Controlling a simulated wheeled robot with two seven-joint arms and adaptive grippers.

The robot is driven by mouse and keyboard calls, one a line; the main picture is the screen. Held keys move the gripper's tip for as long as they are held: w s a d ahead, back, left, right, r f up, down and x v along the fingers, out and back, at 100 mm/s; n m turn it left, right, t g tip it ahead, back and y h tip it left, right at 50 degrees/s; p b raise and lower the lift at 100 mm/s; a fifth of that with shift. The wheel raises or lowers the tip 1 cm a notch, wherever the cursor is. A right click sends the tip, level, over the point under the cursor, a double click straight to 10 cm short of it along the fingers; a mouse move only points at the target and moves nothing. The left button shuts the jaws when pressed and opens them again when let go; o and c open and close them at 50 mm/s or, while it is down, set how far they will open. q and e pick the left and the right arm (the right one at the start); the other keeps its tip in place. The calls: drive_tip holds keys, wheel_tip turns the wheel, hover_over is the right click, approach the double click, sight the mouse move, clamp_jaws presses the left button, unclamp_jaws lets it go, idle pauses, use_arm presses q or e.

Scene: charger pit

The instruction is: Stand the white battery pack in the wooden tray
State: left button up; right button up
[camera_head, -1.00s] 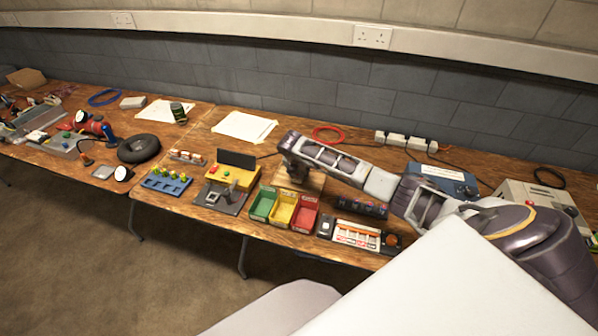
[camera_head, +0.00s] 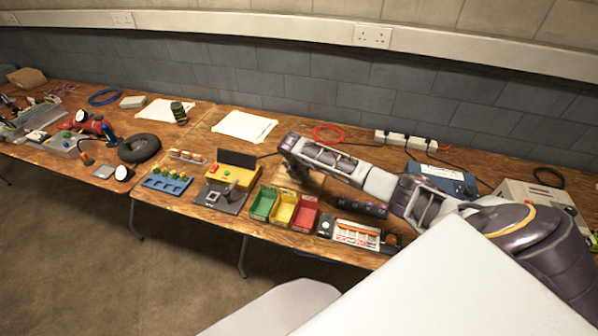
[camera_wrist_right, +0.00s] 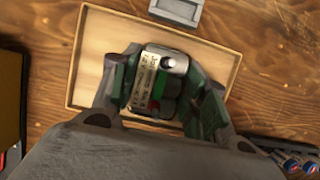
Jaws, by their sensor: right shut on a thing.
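The wooden tray (camera_wrist_right: 98,45) lies flat on the bench in the right wrist view. My right gripper (camera_wrist_right: 162,86) is over it, its dark green fingers on either side of the white battery pack (camera_wrist_right: 150,68). The pack's pale labelled side and its end, with green and red parts, show between the fingers. It looks close to the tray floor, but I cannot tell whether it touches. In the head view my right gripper (camera_head: 292,170) is behind the coloured bins, and arm and gripper hide the pack and most of the tray. My left gripper is not in view.
Green, yellow and red bins (camera_head: 283,207) stand in front of the right gripper. A dark row of sockets (camera_head: 362,207) lies to their right. A grey block (camera_wrist_right: 178,9) sits beyond the tray's far rim. A yellow device (camera_head: 233,177) stands left of the bins.

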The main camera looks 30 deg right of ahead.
idle(0.3)
drive_tip(key=o, duration=1.5)
drive_tip(key=shift+f, duration=0.1)
drive_tip(key=shift+r+p, duration=0.8)
drive_tip(key=shift+p, duration=0.15)
drive_tip(key=shift+r+p, duration=0.9)
drive_tip(key=shift+p, duration=0.05)
drive_tip(key=shift+r+p, duration=1.85)
drive_tip(key=shift+p, duration=0.3)
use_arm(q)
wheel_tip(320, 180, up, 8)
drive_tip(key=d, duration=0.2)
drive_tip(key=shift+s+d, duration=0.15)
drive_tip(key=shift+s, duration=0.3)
